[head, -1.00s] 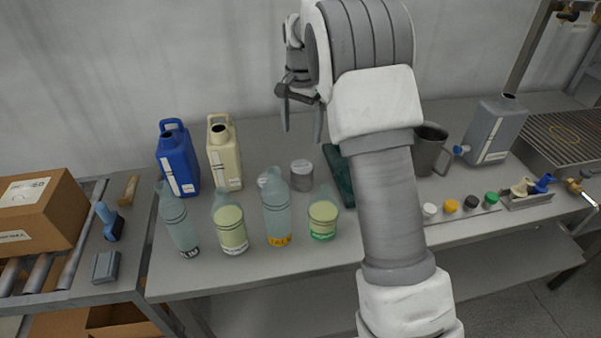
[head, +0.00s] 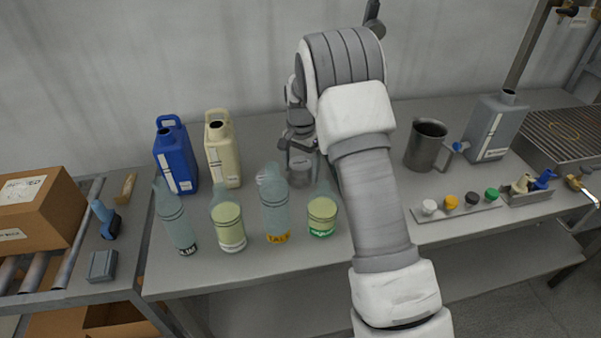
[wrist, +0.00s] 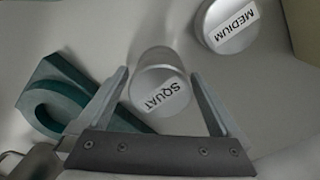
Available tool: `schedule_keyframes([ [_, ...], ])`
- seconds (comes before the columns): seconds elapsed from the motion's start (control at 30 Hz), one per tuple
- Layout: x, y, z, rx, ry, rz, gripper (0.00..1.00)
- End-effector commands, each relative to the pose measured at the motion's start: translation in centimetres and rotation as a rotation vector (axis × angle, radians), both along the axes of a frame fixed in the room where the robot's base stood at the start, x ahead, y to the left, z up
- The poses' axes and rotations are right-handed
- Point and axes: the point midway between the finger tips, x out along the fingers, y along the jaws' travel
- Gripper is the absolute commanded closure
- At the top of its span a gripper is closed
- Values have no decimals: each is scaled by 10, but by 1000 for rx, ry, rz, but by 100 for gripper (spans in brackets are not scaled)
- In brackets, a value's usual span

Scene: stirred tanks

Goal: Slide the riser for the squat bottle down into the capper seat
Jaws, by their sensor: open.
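The riser labelled SQUAT (wrist: 160,92) is a pale grey cylinder standing upright on the table. In the wrist view my gripper (wrist: 159,73) is open, with one finger on each side of this riser; I cannot tell whether they touch it. In the head view my gripper (head: 299,142) is low over the riser (head: 302,174) and partly covers it. The teal capper (wrist: 68,98) with its rounded seat lies to the left in the wrist view, and my arm mostly hides it in the head view. The seat's inside is only partly visible.
A riser labelled MEDIUM (wrist: 230,22) stands close by. Several bottles, one short with a green band (head: 322,214), stand in front. Blue (head: 176,160) and cream (head: 222,152) jugs are at left. A grey mug (head: 427,146) and a row of caps (head: 451,203) are at right.

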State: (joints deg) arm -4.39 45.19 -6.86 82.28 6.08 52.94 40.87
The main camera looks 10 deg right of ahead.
Motion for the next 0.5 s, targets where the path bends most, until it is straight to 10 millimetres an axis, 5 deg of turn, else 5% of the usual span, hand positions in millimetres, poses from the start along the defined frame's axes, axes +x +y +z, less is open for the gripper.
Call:
schedule_keyframes([
  [0.3,0,0,-15,1,-1,0,0],
  [0.5,0,0,-14,0,-1,0,34],
])
